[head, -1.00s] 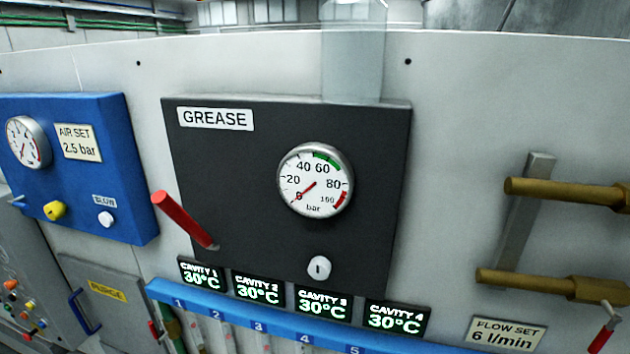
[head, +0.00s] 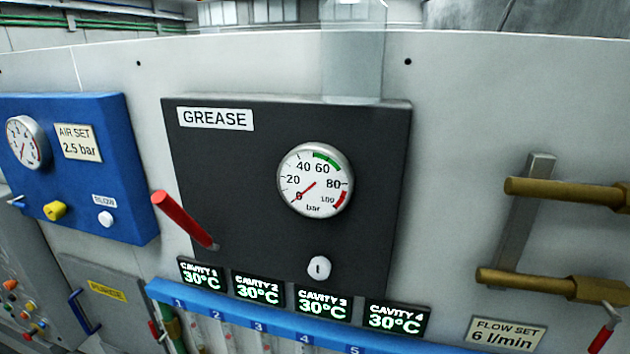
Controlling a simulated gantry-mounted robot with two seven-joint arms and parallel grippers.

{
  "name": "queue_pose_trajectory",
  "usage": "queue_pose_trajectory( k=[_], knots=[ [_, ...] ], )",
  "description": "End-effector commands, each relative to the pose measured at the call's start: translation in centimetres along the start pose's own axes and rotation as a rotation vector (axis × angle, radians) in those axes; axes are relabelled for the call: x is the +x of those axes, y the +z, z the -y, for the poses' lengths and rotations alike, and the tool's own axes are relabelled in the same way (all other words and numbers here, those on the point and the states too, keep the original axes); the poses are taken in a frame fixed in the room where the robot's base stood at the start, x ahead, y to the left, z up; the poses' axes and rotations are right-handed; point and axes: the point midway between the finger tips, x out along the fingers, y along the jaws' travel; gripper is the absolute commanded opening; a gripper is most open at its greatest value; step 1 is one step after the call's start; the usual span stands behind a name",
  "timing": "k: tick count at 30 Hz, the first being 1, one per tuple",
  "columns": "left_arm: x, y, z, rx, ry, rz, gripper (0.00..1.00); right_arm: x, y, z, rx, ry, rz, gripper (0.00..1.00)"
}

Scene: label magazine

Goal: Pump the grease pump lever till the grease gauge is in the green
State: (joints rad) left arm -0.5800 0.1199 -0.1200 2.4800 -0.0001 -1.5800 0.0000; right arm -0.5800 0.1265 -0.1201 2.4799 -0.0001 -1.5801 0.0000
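The dark grease panel (head: 240,180) is mounted on the pale wall, with a GREASE label at its top left. The red grease pump lever (head: 182,217) sticks out from the panel's lower left, its free end up and to the left. The round grease gauge (head: 315,180) sits right of the panel's middle. Its red needle points down-left at about 0 bar. Neither of my grippers shows in the head view.
The blue air box (head: 90,165) is to the left. Cavity displays (head: 258,290) reading 30°C and a blue numbered rail (head: 270,325) run below. Brass pipes (head: 560,190) stick out at right. Space around the lever looks free.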

Motion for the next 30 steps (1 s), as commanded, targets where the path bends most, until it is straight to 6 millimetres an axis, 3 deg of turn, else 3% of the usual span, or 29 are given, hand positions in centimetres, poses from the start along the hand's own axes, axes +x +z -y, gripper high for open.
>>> queue_pose_trajectory(
  k=[5, 14, 30],
  knots=[
    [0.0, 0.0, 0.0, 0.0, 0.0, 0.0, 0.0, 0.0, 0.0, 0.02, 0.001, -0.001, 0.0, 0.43],
    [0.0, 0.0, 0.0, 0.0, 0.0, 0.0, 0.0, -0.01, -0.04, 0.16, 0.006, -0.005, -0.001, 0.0],
    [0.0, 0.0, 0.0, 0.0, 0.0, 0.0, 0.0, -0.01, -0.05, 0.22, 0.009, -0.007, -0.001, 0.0]
  ],
)
